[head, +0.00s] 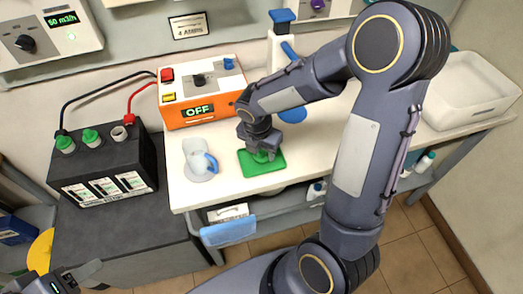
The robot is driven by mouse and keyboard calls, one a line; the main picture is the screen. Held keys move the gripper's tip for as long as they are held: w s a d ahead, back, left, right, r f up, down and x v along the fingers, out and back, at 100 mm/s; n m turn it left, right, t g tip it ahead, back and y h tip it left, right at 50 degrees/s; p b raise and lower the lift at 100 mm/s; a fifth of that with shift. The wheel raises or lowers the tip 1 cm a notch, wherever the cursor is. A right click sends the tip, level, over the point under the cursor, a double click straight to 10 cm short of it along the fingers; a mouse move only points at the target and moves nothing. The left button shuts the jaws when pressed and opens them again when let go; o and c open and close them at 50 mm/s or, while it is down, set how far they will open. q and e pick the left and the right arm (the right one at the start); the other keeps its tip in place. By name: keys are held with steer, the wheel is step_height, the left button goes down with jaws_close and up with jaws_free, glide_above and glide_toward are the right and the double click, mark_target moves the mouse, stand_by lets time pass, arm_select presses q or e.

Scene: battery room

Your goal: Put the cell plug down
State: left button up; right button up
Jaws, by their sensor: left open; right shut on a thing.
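My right gripper (261,151) is shut on a green cell plug (261,157), low over a green mat (268,167) on the white bench. Only a little of the plug shows below the fingers; I cannot tell whether it touches the mat. A black battery (105,172) stands to the left, with two green plugs (90,136) in its top and an open filler neck (119,133) at the right. My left gripper (52,284) is open and empty at the bottom left corner, partly cut off.
A white jug (199,160) with a blue handle stands left of the mat. Behind is an orange charger (203,92) reading OFF, with leads to the battery. A white bottle (283,45) with blue parts stands behind my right arm. A white basin (470,90) is at the right.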

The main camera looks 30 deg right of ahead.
steer(key=shift+f, duration=0.35)
steer(key=shift+f, duration=0.15)
steer(key=o, duration=0.9)
steer(key=shift+o, duration=0.2)
